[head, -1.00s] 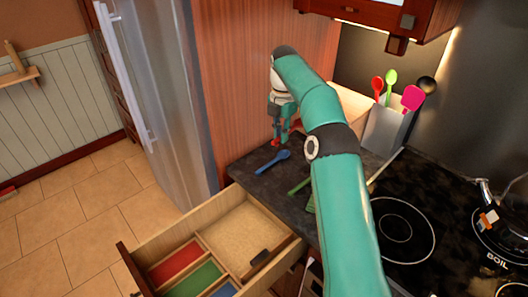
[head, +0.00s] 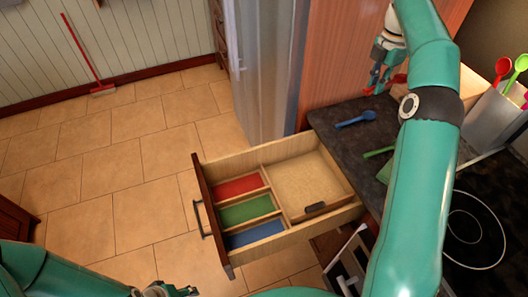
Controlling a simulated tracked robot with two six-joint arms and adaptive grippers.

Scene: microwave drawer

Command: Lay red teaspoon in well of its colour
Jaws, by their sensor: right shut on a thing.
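My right gripper (head: 376,84) is shut on the red teaspoon (head: 398,78) above the far end of the dark counter. Much of the spoon is hidden by the gripper and arm. The drawer (head: 278,241) stands open, left of and below the counter. Its left side has a red well (head: 238,187), a green well (head: 246,210) and a blue well (head: 256,236), all with nothing visible in them. My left gripper (head: 166,290) shows only partly at the bottom edge, away from the drawer; its opening is unclear.
A blue teaspoon (head: 355,119) and a partly hidden green spoon (head: 378,152) lie on the counter (head: 335,140). A utensil holder (head: 490,122) and hob stand at right. The fridge (head: 268,70) is behind.

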